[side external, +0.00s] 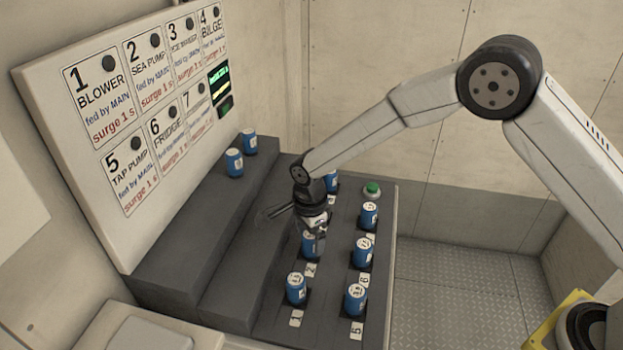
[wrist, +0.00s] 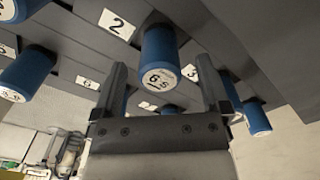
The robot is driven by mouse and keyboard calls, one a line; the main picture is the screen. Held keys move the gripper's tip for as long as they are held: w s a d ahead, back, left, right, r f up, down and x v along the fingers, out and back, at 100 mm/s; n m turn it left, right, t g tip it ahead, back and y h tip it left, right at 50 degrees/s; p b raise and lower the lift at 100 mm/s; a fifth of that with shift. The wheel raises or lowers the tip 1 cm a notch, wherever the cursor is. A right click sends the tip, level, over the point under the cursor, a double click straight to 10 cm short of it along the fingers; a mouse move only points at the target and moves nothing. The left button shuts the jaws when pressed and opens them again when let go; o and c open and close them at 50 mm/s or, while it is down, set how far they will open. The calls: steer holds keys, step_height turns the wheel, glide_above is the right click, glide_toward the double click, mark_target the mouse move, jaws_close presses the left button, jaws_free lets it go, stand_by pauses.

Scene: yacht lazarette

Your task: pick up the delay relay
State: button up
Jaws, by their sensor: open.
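The delay relays appear as blue cylinders with white printed ends, several of them standing in sockets on the dark stepped bench. One relay (side external: 311,246) stands beside the number 2 tag, directly below my gripper (side external: 313,222). In the wrist view a relay (wrist: 159,48) with a white end reading about "6 s" lies between the two fingers of my gripper (wrist: 163,75). The fingers are apart, with a gap visible on either side of it. Contact cannot be made out. In the side view my gripper partly hides the relay's top.
Other relays stand close by, at the front left (side external: 296,288), front right (side external: 355,298) and right (side external: 362,252). Two more (side external: 234,162) stand on the upper step. A green button (side external: 372,188) is at the back. The labelled panel (side external: 120,110) rises on the left.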

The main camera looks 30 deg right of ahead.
steer(key=shift+f, duration=1.3)
jaws_close()
steer(key=shift+r, duration=0.15)
